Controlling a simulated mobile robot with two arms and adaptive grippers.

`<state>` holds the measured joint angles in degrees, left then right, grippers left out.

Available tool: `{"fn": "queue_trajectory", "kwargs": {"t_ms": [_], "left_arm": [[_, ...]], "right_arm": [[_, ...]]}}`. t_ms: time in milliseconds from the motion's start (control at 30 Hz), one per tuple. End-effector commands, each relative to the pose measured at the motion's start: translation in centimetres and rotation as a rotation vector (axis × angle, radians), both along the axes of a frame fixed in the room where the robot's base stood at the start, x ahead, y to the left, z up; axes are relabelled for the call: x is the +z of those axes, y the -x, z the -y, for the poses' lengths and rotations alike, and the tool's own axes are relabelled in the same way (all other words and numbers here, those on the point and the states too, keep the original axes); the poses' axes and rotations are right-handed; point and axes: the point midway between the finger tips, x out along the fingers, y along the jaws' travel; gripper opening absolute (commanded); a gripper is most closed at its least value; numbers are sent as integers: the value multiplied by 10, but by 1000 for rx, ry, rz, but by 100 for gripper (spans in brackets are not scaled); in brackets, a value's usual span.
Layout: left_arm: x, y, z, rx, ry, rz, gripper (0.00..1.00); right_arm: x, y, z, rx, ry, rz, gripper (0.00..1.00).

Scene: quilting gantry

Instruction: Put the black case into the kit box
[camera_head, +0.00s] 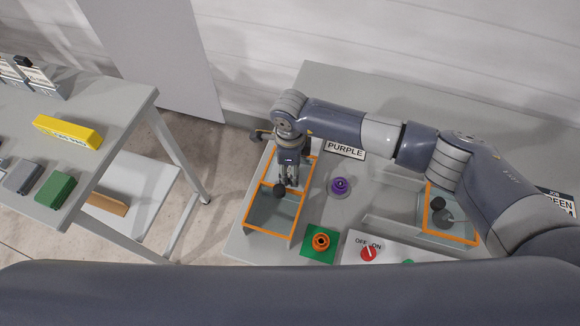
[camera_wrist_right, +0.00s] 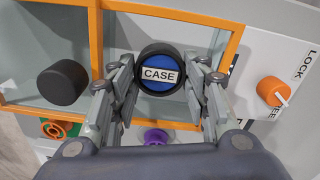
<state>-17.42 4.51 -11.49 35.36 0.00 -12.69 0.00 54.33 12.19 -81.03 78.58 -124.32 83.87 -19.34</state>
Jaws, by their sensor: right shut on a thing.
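My right gripper (camera_wrist_right: 158,85) is shut on the black case (camera_wrist_right: 174,55), a round black piece with a blue top and a white CASE label. In the head view the right gripper (camera_head: 290,180) points down over the far compartment of an orange-rimmed box (camera_head: 292,238). The box also shows in the wrist view (camera_wrist_right: 185,15). I cannot tell whether the case is above the compartment floor or touching it. A second black cylinder (camera_wrist_right: 62,82) is in the compartment on the other side of the divider. My left gripper is not in view.
A purple knob (camera_head: 340,187), a green plate with an orange ring (camera_head: 321,241) and a red OFF/ON switch (camera_head: 369,254) are near the box. An orange LOCK knob (camera_wrist_right: 272,92) sits beyond its far end. Another orange-rimmed tray (camera_head: 452,236) is right. A side table (camera_head: 105,98) stands left.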

Motion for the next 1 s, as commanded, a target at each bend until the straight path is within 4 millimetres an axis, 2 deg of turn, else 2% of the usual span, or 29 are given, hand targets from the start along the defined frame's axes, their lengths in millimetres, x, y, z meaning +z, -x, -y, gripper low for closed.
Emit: {"fn": "queue_trajectory", "kwargs": {"t_ms": [33, 167, 467, 500, 533, 867, 1000], "left_arm": [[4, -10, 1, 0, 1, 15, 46], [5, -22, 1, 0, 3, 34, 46], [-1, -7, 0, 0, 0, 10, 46], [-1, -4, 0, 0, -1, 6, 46], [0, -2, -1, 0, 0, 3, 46], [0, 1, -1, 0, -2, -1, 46], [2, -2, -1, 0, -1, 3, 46]], "right_arm": [[-4, 1, 0, 0, 0, -2, 19], [-10, 0, -1, 2, -2, 0, 19], [-14, 0, 0, 2, -1, 1, 19], [-13, 0, 0, 1, -1, 1, 48], [-12, 0, 0, 1, -1, 1, 51], [-11, 0, 0, 1, 0, 0, 51], [-5, -1, 0, 2, -2, 2, 51]]}}
